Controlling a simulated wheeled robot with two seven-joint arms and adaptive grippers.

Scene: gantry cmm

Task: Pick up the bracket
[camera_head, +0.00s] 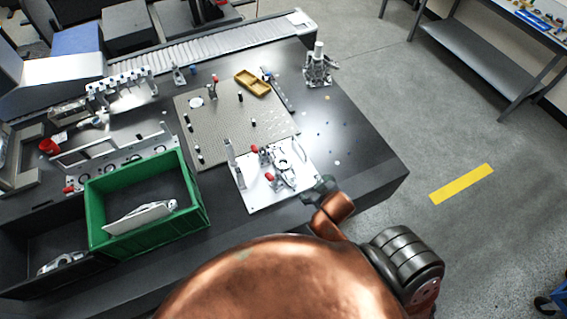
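A silver bracket-like part (284,166) sits on a white fixture plate (257,200) among red-tipped clamps. A similar light metal part (140,217) leans in the green bin (172,240) at the left, and another (62,262) lies in the black bin beside it. I cannot tell which of these is the bracket meant. My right gripper (318,190) is small and dark at the right edge of the white plate, apart from the silver part in the picture. Its fingers are too unclear to tell open from shut. My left gripper is not in view.
A perforated plate (225,125) with several black pegs and a yellow tray (253,83) lies behind the white plate. A metal stand (318,68) is at the table's back right. The dark tabletop (360,150) at right is mostly clear. A conveyor (220,42) runs along the back.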

